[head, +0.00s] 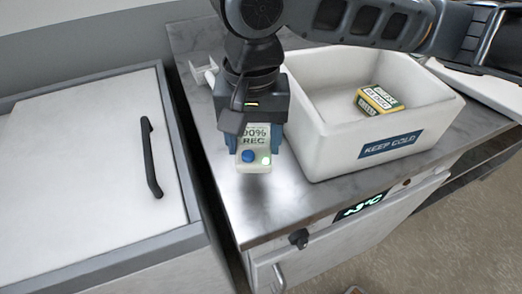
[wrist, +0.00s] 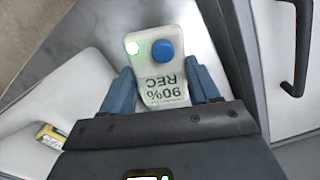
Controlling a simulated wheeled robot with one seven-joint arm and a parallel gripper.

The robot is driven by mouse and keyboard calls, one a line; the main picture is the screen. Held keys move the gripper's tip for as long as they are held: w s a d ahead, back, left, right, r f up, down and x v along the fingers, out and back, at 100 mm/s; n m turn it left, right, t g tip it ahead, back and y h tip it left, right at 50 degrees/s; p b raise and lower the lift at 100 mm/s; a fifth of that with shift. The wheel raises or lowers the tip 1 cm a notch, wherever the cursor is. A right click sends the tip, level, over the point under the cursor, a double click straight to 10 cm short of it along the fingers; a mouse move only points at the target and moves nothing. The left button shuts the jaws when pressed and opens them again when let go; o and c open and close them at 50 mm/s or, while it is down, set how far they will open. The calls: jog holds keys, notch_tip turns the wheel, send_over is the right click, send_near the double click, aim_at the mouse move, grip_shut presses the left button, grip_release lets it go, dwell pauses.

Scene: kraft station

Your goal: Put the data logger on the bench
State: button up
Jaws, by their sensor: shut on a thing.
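The data logger (head: 253,157) is a small white box with a blue button, a green light and a display reading "90% REC". My gripper (head: 253,138) is shut on it, with a blue finger on each side. The logger also shows between the fingers in the wrist view (wrist: 154,62). It is over the bench (head: 285,205), a grey metal top, near its left front part. I cannot tell whether the logger touches the bench top.
A white "KEEP COLD" bin (head: 330,150) stands just right of my gripper, with a yellow-green box (head: 379,101) inside. A white bracket-like item (head: 203,72) is at the back left. A lidded unit with a black handle (head: 151,158) is to the left. Bare bench lies in front.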

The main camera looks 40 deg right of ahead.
aim_at(254, 161)
jog(key=shift+f, duration=2.85)
jog(key=shift+f, duration=0.1)
jog(key=o, duration=1.1)
notch_tip(254, 161, up, 12)
jog(key=shift+r+p, duration=0.1)
jog(key=shift+p, duration=0.3)
